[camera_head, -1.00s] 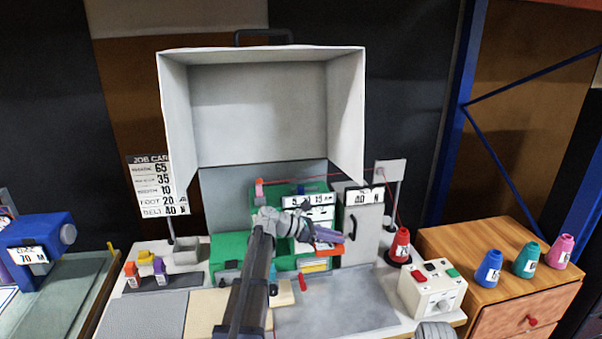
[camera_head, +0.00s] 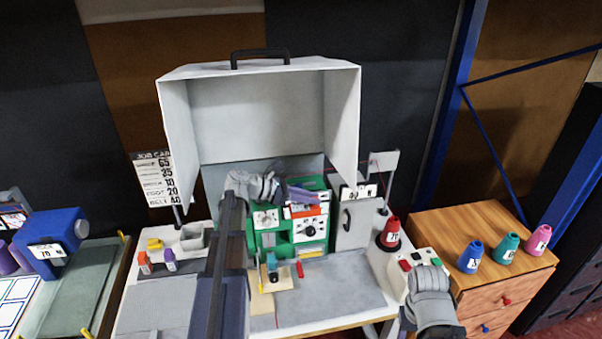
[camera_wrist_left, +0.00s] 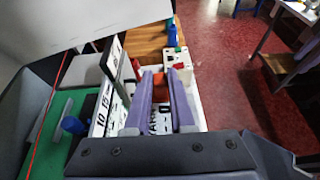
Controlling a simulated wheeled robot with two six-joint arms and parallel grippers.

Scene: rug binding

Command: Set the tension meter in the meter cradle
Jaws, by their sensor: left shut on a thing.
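My left gripper (camera_head: 303,194) has purple fingers and hangs in front of the top of the green machine. It is shut on a small orange and white thing (camera_head: 305,211), which looks like the tension meter. In the left wrist view an orange part (camera_wrist_left: 160,82) and a white lettered face (camera_wrist_left: 161,120) show between the purple fingers (camera_wrist_left: 160,104). The fingers hide part of it. I cannot tell for certain which thing is the meter cradle. A grey wrist link of my right arm is at the lower right; its fingers do not show.
The green machine (camera_head: 285,242) has white dial panels. A grey cabinet (camera_head: 352,225) stands to its right and a raised white hood (camera_head: 262,105) above. A red cone (camera_head: 391,232) and a button box (camera_head: 415,268) are at the right. The grey bench top (camera_head: 340,283) in front is mostly clear.

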